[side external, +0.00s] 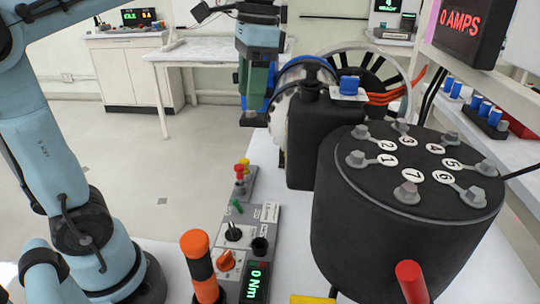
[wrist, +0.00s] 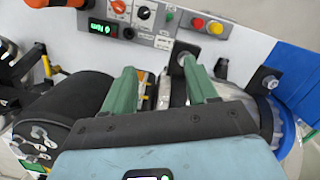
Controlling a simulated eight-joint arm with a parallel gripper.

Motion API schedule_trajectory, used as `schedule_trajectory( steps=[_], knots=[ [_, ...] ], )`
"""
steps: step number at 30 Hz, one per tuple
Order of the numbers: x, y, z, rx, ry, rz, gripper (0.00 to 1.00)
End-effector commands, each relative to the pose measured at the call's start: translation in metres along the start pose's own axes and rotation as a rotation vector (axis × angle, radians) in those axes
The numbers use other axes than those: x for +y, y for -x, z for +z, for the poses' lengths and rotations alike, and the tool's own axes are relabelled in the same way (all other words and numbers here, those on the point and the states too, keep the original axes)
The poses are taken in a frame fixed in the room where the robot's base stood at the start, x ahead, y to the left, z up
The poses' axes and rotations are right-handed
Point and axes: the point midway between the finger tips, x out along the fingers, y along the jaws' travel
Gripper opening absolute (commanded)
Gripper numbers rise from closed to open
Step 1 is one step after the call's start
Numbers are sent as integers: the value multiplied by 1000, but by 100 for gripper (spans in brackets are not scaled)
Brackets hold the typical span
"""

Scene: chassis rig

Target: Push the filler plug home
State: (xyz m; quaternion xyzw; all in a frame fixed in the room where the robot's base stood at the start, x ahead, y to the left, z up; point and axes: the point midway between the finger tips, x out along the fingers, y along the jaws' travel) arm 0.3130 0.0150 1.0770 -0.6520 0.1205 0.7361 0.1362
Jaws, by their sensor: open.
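My gripper (side external: 256,100) points down in the side view, left of the black box-shaped housing (side external: 312,150) and apart from its top. In the wrist view my gripper (wrist: 158,66) shows two green fingers spread apart with nothing held between them. A black capped neck (side external: 310,82) stands upright on the housing, and a blue cap (side external: 349,84) sits on a pale plate beside it. I cannot tell for sure which of them is the filler plug, or how deep either one sits. A dark bracket with a bolt (wrist: 181,60) shows near the right finger.
A large black drum (side external: 400,225) with numbered bolts stands at the right front. A control panel with knobs (side external: 240,240) and an orange-black handle (side external: 200,262) lies left of it. A silver-and-blue round casing is behind the housing. A red-lit display (side external: 460,28) hangs upper right.

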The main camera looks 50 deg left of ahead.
Motion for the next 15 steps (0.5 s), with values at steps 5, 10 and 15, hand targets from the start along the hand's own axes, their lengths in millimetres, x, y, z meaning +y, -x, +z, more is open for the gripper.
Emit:
schedule_trajectory(
  steps=[5,10,15],
  knots=[
    [33,-8,2,0,-84,-10,58],
    [62,-18,5,1,-131,-15,58],
    [89,-31,6,1,-133,-15,58]
  ],
)
